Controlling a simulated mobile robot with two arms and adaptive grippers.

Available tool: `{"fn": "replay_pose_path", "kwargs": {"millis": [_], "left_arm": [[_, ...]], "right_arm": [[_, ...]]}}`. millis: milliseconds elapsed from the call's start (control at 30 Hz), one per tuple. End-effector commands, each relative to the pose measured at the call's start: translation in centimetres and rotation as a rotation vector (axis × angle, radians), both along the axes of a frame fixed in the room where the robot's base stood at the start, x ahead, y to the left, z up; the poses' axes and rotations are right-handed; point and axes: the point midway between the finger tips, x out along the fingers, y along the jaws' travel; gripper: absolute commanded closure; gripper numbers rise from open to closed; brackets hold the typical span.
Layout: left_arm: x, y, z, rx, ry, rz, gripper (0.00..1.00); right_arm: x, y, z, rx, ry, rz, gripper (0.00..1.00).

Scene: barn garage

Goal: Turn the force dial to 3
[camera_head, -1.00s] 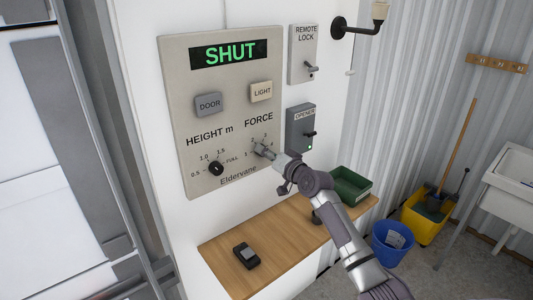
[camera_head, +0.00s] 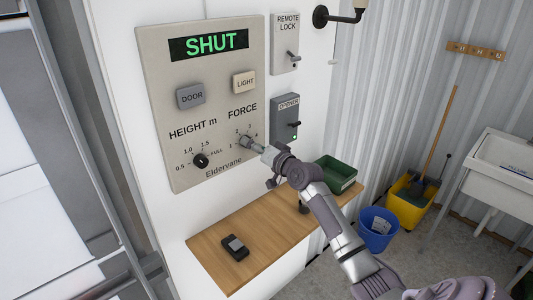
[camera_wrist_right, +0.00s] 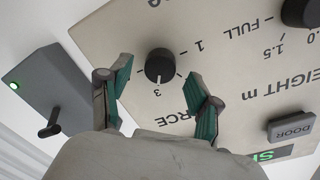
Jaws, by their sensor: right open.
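The wall panel (camera_head: 215,60) carries the force dial, a round black knob (camera_wrist_right: 160,65) with a white mark, under the word FORCE. In the right wrist view, which shows the panel upside down, the mark lines up with the printed 3. My right gripper (camera_head: 249,144) is at the dial and mostly hides it in the head view. In the wrist view its two fingers are open, one on each side of the knob, with gaps visible between them and it. The 2 and 4 are not clear there. My left gripper is out of view.
The height dial (camera_head: 201,160) is left of the force dial, with the DOOR (camera_head: 190,96) and LIGHT (camera_head: 244,82) buttons above. The opener box (camera_head: 284,118) is close on the right. Below, a wooden shelf (camera_head: 270,226) holds a black device (camera_head: 235,248) and a green bin (camera_head: 336,174).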

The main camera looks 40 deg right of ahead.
Motion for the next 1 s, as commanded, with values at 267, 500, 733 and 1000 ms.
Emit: {"fn": "replay_pose_path", "kwargs": {"millis": [267,500,733,1000], "left_arm": [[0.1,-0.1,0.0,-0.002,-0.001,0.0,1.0],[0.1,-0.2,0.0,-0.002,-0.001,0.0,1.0],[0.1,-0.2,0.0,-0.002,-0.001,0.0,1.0],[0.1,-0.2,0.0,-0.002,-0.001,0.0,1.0]], "right_arm": [[-6.0,-0.3,0.1,-0.004,0.003,-0.001,0.37],[-9.5,-0.5,0.4,-0.001,0.002,-0.001,0.37],[-10.4,-0.5,0.5,0.0,0.001,0.0,0.37],[-10.4,-0.6,0.5,0.0,0.001,-0.001,0.37]]}}
